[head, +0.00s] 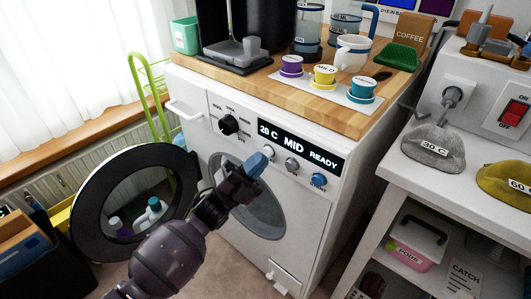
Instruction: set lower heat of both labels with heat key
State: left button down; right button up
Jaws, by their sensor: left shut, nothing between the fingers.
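The white washer (290,215) has a black display (300,148) reading "20 C MID READY". Below it is a row of round keys: one at the left (268,147), a grey one in the middle (292,164) and a blue one (318,180) at the right. Which is the heat key I cannot read. My right gripper is out of view.
The round washer door (92,190) stands open at the left. A black dial (229,125) sits left of the display. Purple, yellow and teal pods and a white mug (352,52) stand on the wooden top (200,75). A white shelf (400,172) stands at the right.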

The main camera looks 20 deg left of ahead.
pick_arm(q)
jog(key=shift+w, duration=0.15)
dwell(0.3)
jog(key=shift+w+d, duration=0.15)
jog(key=shift+w, duration=0.15)
jog(key=shift+s, duration=0.45)
dwell(0.4)
